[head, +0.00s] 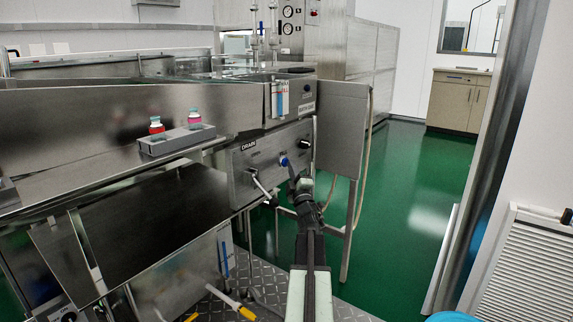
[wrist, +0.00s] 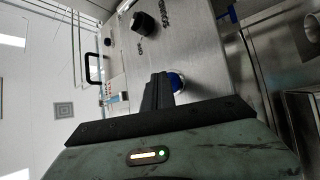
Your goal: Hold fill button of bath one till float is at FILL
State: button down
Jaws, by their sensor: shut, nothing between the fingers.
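The blue button (head: 284,160) is on the steel control panel (head: 243,160) of the bath, right of the DRAIN label. My gripper (head: 292,172) is shut and empty, with its tip at the button. In the wrist view the shut fingers (wrist: 159,82) overlap the left side of the blue button (wrist: 176,82); I cannot tell whether they press it. A gauge (head: 280,98) with a blue strip and red marks is on the bath front above the panel; its float and lettering are too small to read.
A drain lever (head: 262,188) sticks out left of my gripper. A black knob (head: 305,144) is up and right of the button; it also shows in the wrist view (wrist: 143,22). A grey holder (head: 176,139) carries two small bottles.

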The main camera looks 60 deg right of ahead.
jog(key=shift+s, duration=0.6)
jog(key=shift+s, duration=2.5)
